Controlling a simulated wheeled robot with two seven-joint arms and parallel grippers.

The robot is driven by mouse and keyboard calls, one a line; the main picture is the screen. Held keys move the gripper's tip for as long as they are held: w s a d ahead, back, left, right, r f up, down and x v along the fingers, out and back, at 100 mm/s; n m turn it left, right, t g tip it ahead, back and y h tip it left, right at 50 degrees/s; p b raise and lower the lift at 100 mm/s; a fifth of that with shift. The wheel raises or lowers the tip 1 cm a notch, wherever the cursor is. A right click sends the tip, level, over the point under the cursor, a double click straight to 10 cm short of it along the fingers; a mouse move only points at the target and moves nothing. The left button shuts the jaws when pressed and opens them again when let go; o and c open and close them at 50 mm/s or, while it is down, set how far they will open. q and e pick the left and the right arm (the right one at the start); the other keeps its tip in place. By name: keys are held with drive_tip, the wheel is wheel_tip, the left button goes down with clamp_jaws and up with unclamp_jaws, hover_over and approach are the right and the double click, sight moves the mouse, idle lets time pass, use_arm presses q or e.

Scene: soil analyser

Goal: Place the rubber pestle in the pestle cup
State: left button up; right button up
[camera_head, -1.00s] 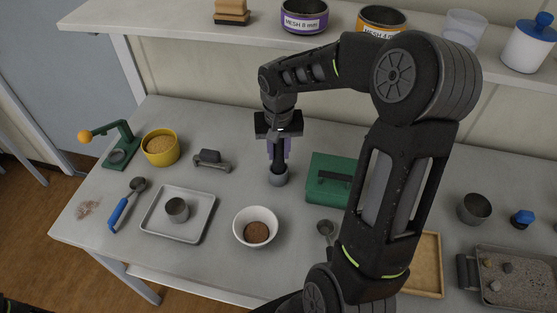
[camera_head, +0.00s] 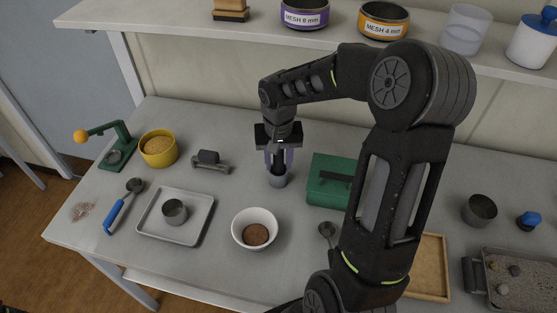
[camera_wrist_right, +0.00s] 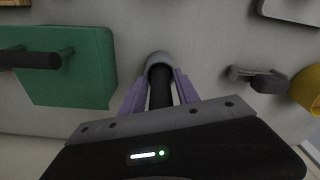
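The rubber pestle shows as a dark upright handle (camera_wrist_right: 160,88) in the right wrist view. Its lower end goes down into the small grey pestle cup (camera_head: 278,181), which stands on the bench left of the green box; the cup's rim also shows in the wrist view (camera_wrist_right: 160,57). My right gripper (camera_head: 279,160) points straight down over the cup. Its two purple fingers stand on either side of the handle, spread, with gaps between them and it. The pestle's head is hidden inside the cup. My left gripper is not in view.
The green box (camera_head: 325,190) stands close on the right of the cup. A grey tool (camera_head: 210,161) lies to the left, and a white bowl of soil (camera_head: 248,219) stands in front. A shelf (camera_head: 190,22) with sieves runs above the back of the bench.

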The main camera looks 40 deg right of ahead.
sight(278, 170)
drive_tip(key=shift+o, duration=0.8)
drive_tip(key=shift+r+p, duration=0.45)
drive_tip(key=shift+r, duration=0.05)
wheel_tip(278, 170, up, 6)
drive_tip(key=p, duration=0.3)
drive_tip(key=shift+s+a, duration=0.15)
wheel_tip(278, 170, up, 4)
drive_tip(key=shift+s+a+r, duration=0.1)
drive_tip(key=shift+s, duration=0.05)
drive_tip(key=shift+r, duration=0.55)
drive_tip(key=shift+s+a+f, duration=0.1)
